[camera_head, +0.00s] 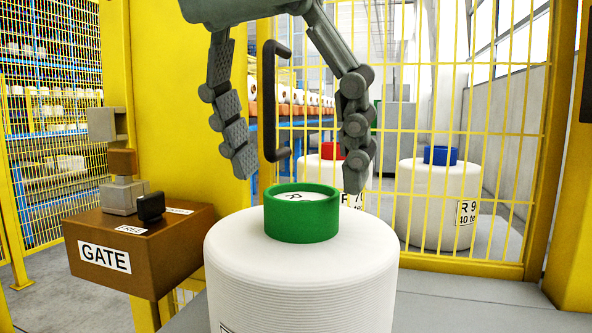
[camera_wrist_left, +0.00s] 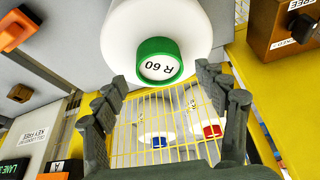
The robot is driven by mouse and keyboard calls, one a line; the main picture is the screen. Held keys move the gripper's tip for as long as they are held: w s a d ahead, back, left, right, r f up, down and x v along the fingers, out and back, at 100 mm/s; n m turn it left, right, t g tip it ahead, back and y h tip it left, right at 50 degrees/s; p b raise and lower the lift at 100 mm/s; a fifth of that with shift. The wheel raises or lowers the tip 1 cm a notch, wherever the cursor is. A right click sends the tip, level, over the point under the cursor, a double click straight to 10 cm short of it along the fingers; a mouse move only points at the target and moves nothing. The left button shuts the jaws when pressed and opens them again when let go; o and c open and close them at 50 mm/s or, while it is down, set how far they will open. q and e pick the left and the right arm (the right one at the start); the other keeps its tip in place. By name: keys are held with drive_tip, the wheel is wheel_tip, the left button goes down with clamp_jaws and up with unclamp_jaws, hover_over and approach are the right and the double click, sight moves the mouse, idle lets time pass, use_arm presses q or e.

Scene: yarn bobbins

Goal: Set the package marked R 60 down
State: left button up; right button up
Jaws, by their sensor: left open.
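The package marked R 60 is a white yarn bobbin (camera_head: 300,270) with a green core ring (camera_head: 302,220); it stands upright at front centre. Its R 60 label shows on top in the left wrist view (camera_wrist_left: 158,67). My left gripper (camera_head: 300,168) is open and empty just above the green ring, its fingers spread wider than the ring. In the left wrist view the open fingers (camera_wrist_left: 160,82) point towards the ring and are apart from it. The bobbin's foot is cut off in the head view. My right gripper is not in view.
A yellow mesh gate (camera_head: 480,110) with a black handle (camera_head: 268,100) stands behind. Beyond it are a blue-cored bobbin (camera_head: 437,200) and a red-cored one (camera_head: 322,172). A brown GATE box (camera_head: 150,245) is at left. Grey surface (camera_head: 465,305) is clear at right.

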use_arm(q)
drive_tip(key=p+v, duration=0.1)
drive_tip(key=v, duration=0.9)
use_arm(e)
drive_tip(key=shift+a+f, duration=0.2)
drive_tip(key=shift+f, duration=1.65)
